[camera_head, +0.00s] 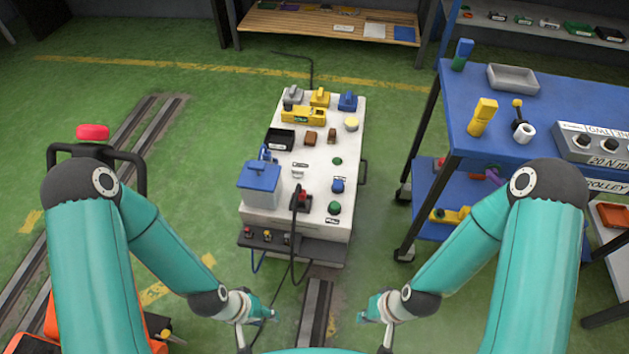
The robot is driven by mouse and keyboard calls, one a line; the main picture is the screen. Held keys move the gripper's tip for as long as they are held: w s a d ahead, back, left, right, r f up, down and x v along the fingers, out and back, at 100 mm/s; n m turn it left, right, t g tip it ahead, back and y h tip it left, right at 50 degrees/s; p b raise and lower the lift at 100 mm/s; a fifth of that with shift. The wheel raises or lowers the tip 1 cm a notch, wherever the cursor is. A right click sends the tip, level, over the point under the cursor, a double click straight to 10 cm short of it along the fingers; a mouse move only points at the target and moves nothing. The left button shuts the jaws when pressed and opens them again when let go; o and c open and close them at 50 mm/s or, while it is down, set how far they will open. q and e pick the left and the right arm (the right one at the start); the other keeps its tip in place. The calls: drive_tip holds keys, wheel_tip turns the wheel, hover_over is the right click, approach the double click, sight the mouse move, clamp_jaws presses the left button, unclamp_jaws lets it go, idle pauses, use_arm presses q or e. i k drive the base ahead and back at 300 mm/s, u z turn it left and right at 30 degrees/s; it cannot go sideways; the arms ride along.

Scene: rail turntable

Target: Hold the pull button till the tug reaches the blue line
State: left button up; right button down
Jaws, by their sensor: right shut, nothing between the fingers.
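A white control console (318,170) stands in the middle, with several coloured buttons on top. A large green button (334,207) and a blue button (338,186) sit near its front right. A smaller green button (337,161) sits behind them. The labels are too small to read, so I cannot tell which is the pull button. I see no clear tug and no blue line. My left gripper (271,314) is low in front of the console, touching nothing; its jaw opening is unclear. My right gripper (363,316) is shut and empty, right of the rail.
A blue trolley (516,72) with tools stands at the right. Rails (122,123) run along the left floor, and a rail piece (316,306) lies before the console. A black frame with a red knob (92,132) is partly behind my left arm. Cables hang from the console.

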sight(334, 206)
drive_tip(key=z, duration=0.35)
drive_tip(key=i, duration=0.2)
drive_tip(key=u, duration=2.45)
drive_tip(key=k, duration=1.15)
drive_tip(key=z, duration=1.35)
drive_tip(key=i, duration=1.2)
drive_tip(key=z, duration=0.35)
